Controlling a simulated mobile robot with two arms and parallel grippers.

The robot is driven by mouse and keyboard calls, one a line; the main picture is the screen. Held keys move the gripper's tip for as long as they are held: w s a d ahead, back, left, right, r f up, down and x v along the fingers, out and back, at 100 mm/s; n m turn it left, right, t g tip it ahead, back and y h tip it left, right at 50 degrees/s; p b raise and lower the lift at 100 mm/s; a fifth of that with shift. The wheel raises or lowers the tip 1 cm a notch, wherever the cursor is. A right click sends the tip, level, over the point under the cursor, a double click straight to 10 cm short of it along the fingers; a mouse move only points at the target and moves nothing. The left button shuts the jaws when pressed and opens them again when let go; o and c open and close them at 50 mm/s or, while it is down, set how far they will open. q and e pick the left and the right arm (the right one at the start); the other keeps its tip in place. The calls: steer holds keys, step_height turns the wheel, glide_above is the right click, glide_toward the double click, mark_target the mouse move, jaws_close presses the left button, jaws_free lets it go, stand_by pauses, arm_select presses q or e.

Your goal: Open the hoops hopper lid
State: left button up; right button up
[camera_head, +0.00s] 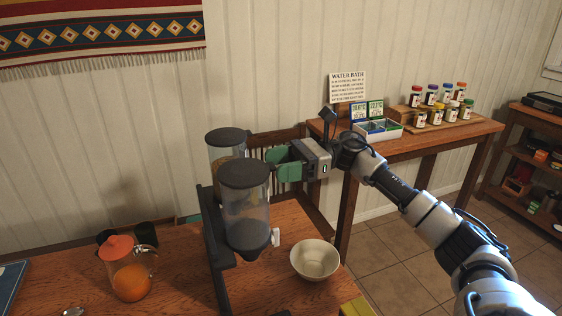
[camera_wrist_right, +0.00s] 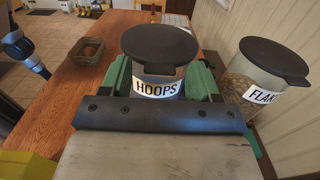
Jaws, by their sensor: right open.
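The hoops hopper is the nearer clear cylinder (camera_head: 246,212) in the head view. Its dark round lid (camera_head: 243,173) is closed. In the wrist view the lid (camera_wrist_right: 160,47) is in the middle, above the white HOOPS label (camera_wrist_right: 156,88), with a small tab at its front. My right gripper (camera_head: 280,163) is beside the lid, coming from the right. Its green fingers are open, and in the wrist view they show on either side of the hopper; I cannot tell whether they touch it. My left gripper is not seen.
The flakes hopper (camera_head: 223,148), with a closed dark lid (camera_wrist_right: 274,61), stands close by, nearer the wall. A cream bowl (camera_head: 314,260) is at the hopper's front right. An orange-lidded jug (camera_head: 129,268) stands to the left.

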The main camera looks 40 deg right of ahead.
steer(key=shift+c, duration=0.4)
jaws_close()
steer(key=g+h+p, duration=0.1)
steer(key=h+p, duration=0.6)
steer(key=p, duration=0.2)
glide_toward(246, 168)
steer(key=a+r, duration=0.1)
steer(key=w+a+r, duration=0.1)
steer(key=a, duration=0.1)
steer(key=shift+a+r, duration=0.15)
steer(key=shift+a, duration=0.05)
steer(key=w+a+r+g+h+p, duration=0.1)
steer(key=w+a+r+h, duration=0.2)
steer(key=a, duration=1)
steer(key=shift+r+h+p, duration=0.3)
steer(key=shift+r, duration=0.2)
steer(key=shift+w+a, duration=0.1)
steer(key=shift+a, duration=0.05)
